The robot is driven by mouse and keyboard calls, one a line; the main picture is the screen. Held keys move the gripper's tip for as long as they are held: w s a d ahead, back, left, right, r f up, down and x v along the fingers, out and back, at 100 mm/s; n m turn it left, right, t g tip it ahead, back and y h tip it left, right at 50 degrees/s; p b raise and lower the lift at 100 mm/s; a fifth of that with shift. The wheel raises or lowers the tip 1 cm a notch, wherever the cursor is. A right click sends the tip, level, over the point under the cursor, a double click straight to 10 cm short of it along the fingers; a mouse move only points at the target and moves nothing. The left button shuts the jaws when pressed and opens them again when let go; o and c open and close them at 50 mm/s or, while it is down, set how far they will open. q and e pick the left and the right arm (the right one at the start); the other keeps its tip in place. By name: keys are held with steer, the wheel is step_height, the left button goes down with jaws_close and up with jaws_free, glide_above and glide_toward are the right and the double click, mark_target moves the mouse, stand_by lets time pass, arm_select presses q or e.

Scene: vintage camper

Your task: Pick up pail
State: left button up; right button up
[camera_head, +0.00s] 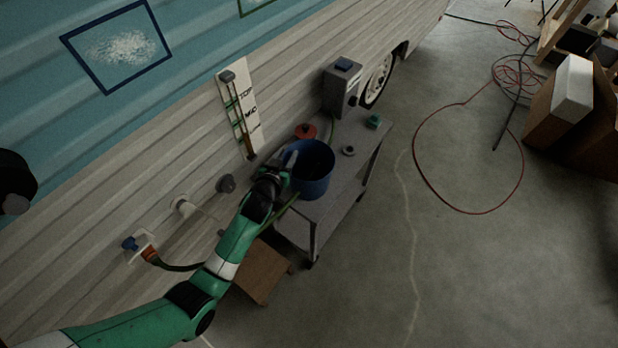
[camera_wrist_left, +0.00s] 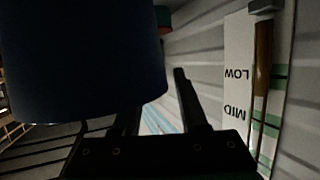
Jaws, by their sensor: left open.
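The blue pail (camera_head: 314,186) stands upright on a grey cart and its dark inside faces up. My left gripper (camera_head: 286,163) is open at the pail's left side, close to its rim. In the left wrist view the pail (camera_wrist_left: 80,65) fills the upper left, very near. There my left gripper (camera_wrist_left: 157,100) shows two dark fingers spread apart. One finger is partly covered by the pail and the other stands clear to its right. I cannot tell whether they touch the pail. My right gripper is not in view.
The grey cart (camera_head: 345,193) stands along the camper wall (camera_head: 150,170). A red item (camera_head: 305,131), a small ring (camera_head: 348,151) and a green item (camera_head: 373,121) lie around the pail. A red hose (camera_head: 468,211) lies on the floor at right.

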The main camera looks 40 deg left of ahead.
arm_select(q)
steer(key=shift+w+f, duration=0.1)
jaws_close()
steer(key=shift+a, duration=0.1)
steer(key=shift+f, duration=0.15)
stand_by(1.2)
